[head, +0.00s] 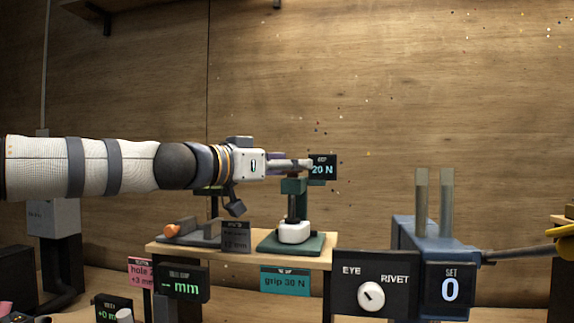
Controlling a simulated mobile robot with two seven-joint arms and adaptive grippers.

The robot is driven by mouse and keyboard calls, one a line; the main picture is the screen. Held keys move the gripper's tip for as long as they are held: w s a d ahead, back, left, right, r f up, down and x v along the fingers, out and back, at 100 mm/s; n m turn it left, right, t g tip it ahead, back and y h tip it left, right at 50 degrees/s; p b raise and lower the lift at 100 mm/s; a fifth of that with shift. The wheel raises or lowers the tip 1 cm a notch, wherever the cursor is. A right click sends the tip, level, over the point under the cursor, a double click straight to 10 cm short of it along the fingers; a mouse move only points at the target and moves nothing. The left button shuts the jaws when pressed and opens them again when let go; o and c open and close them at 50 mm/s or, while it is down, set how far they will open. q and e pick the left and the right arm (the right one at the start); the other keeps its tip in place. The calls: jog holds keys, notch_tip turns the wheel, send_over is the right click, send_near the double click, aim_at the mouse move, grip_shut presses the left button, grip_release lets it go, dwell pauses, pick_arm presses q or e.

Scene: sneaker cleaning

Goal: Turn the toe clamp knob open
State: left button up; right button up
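My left arm comes in level from the left. Its gripper (302,165) points right at the top of a green stand (293,187), in front of or beside a small display reading "20 N" (322,167). Whether the fingers touch the stand or are open cannot be told. A white block (294,231) sits on the stand's green base (291,243). A grey fixture (200,232) with an orange rounded end (172,231) lies on the wooden shelf (235,256) at left. Which part is the toe clamp knob is unclear. My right gripper is out of view.
A black panel marked EYE and RIVET carries a white knob (371,296). Several small signs crowd the front. A wooden wall closes the back.

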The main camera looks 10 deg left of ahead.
pick_arm(q)
jog(key=c, duration=1.1)
jog(key=shift+y, duration=0.3)
